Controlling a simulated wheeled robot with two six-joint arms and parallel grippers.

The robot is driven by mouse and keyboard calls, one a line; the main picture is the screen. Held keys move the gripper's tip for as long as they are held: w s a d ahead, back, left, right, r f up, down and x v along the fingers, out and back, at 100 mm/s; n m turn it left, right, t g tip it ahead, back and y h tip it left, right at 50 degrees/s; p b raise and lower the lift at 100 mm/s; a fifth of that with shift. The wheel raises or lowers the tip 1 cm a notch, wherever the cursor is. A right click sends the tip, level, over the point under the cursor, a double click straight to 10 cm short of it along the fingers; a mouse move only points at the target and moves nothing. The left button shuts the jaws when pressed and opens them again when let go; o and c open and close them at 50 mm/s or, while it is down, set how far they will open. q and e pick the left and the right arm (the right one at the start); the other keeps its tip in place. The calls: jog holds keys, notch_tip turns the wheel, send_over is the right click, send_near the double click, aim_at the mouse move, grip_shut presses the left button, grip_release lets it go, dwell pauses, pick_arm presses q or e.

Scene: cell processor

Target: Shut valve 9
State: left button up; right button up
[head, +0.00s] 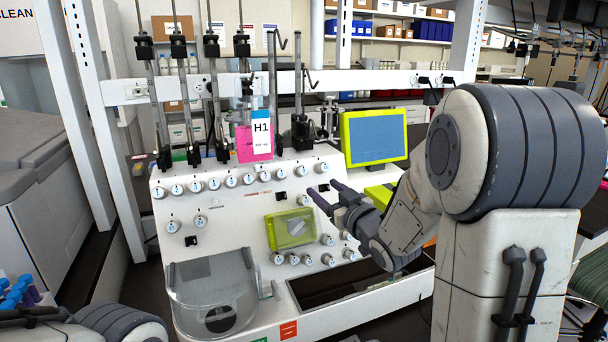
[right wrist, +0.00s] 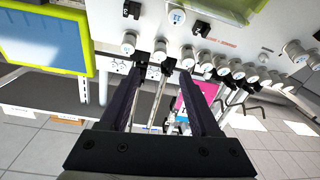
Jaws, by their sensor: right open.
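The white cell processor panel (head: 240,225) stands in the middle of the head view. A slanting row of white round valve knobs (head: 230,181) runs along its top, with more knobs lower down. Their small labels are too blurred to read, so I cannot tell which is valve 9. My right gripper (head: 323,190) is open and empty, in front of the panel's upper right part. In the right wrist view its two dark fingers (right wrist: 162,70) are apart, with a knob (right wrist: 160,51) showing just beyond the tips. No contact is visible. My left gripper is not in view.
A lime-framed screen (head: 375,137) stands right of the panel. A lime-framed window (head: 290,229) and a clear-covered chamber (head: 215,290) sit lower on the machine.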

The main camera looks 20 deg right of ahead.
aim_at(304, 172)
jog(key=w+p, duration=0.1)
jog(key=w, duration=0.5)
jog(key=w+a+p, duration=0.1)
jog(key=w, duration=0.2)
jog(key=shift+r+p, duration=0.15)
jog(key=shift+p, duration=0.15)
jog(key=shift+w, duration=0.6)
grip_shut()
